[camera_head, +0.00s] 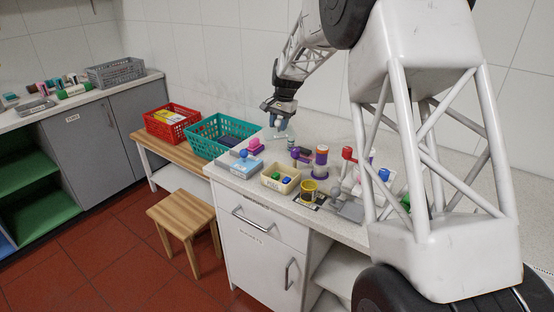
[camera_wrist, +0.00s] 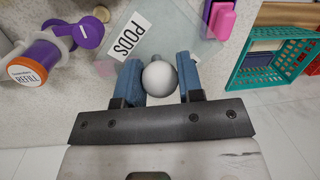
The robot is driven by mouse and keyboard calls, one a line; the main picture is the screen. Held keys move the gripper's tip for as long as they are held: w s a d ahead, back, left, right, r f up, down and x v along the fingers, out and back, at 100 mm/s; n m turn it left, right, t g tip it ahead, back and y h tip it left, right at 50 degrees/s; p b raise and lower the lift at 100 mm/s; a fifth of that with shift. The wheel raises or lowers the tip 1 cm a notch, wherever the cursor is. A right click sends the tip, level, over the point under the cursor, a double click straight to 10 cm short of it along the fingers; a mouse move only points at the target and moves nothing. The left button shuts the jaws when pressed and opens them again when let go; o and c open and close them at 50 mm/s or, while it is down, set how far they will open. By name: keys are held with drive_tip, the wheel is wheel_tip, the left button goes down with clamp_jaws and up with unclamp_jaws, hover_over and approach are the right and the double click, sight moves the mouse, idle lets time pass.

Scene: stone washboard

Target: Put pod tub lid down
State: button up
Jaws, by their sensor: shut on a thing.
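My gripper (camera_wrist: 160,82) has its two blue fingers on either side of a round pale grey knob, which I take to be the pod tub lid's (camera_wrist: 160,78). The lid's plate cannot be told apart from the clear tub below. A clear, pale container (camera_wrist: 185,35) with a white "PODS" label (camera_wrist: 128,37) lies just beyond the fingertips in the wrist view. In the head view my gripper (camera_head: 280,122) points down over the back left of the white counter. The knob and any gap under the lid are too small to tell there.
A teal basket (camera_head: 222,134) and a red basket (camera_head: 172,121) stand on the wooden bench to the left. A blue box (camera_head: 246,168), a cream tray (camera_head: 280,178) and an orange-and-purple refill bottle (camera_head: 321,158) stand on the counter. A wooden stool (camera_head: 181,217) is on the floor.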

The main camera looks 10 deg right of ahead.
sight(276, 128)
drive_tip(key=m, duration=0.2)
drive_tip(key=w+f+m, duration=0.1)
drive_tip(key=m, duration=0.1)
drive_tip(key=shift+w+t, duration=0.1)
drive_tip(key=shift+t, duration=0.3)
drive_tip(key=m, duration=0.1)
drive_tip(key=w+m, duration=0.1)
drive_tip(key=m, duration=0.1)
drive_tip(key=f+m, duration=0.1)
drive_tip(key=m, duration=0.1)
drive_tip(key=shift+w+a+t, duration=0.1)
drive_tip(key=shift+w+t, duration=0.05)
drive_tip(key=shift+t, duration=0.15)
drive_tip(key=shift+f, duration=2.5)
drive_tip(key=shift+f, duration=2.45)
drive_tip(key=shift+f, duration=0.2)
drive_tip(key=o, duration=0.9)
